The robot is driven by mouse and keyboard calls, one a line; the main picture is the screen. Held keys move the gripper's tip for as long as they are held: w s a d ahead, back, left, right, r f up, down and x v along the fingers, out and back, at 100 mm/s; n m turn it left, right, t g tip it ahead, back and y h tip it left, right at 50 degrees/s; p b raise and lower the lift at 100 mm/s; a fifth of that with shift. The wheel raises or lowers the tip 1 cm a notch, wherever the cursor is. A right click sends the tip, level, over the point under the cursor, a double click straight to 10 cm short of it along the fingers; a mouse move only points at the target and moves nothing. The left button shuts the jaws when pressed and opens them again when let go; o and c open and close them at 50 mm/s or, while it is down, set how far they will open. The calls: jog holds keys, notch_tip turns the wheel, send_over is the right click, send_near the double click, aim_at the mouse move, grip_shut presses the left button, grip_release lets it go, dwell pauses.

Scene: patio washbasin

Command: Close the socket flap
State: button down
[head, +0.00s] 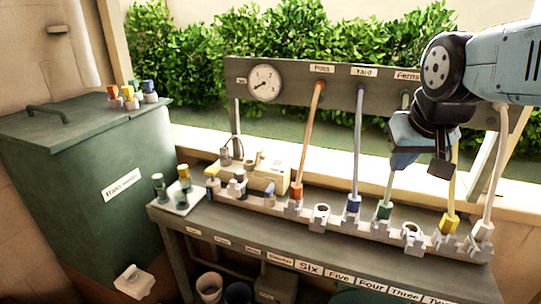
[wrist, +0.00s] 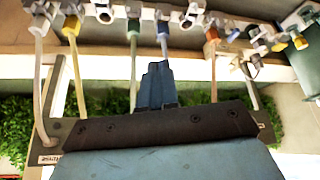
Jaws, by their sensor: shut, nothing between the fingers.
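A small pale grey box (head: 133,281) with a raised part on top stands at the lower left of the head view, in front of the green bin. It looks like a socket, but I cannot tell for sure, nor how far its flap is open. My gripper (head: 401,162) is at the right, above the back of the bench and far from that box. In the wrist view my gripper (wrist: 157,70) has its fingers together with nothing between them. No socket flap can be made out in the wrist view.
A grey bench (head: 330,262) carries a row of hose connectors, with coloured hoses rising to a back board (head: 300,74) with a dial (head: 265,82). The green bin (head: 95,190) stands left, with coloured fittings on its lid. Pots sit under the bench.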

jog(key=w+a+f, duration=0.2)
jog(key=w+a, duration=0.1)
jog(key=w, duration=0.5)
jog(key=w+a+f, duration=0.2)
jog(key=w, duration=0.6)
jog(key=m+t+y, duration=0.1)
jog(key=m+y, duration=0.1)
jog(key=y, duration=0.3)
send_near(278, 164)
jog(key=x, duration=0.6)
jog(key=shift+w+a+f, duration=0.15)
jog(key=shift+w+a, duration=0.05)
jog(key=shift+w, duration=0.1)
jog(key=shift+w+a+r, duration=0.15)
jog(key=shift+w+a, duration=0.05)
jog(key=shift+a, duration=0.35)
jog(key=shift+w+a+r, duration=0.2)
jog(key=shift+a, duration=0.35)
jog(key=shift+w+a+r, duration=0.15)
jog(key=shift+w+a, duration=0.05)
jog(key=shift+a, duration=0.4)
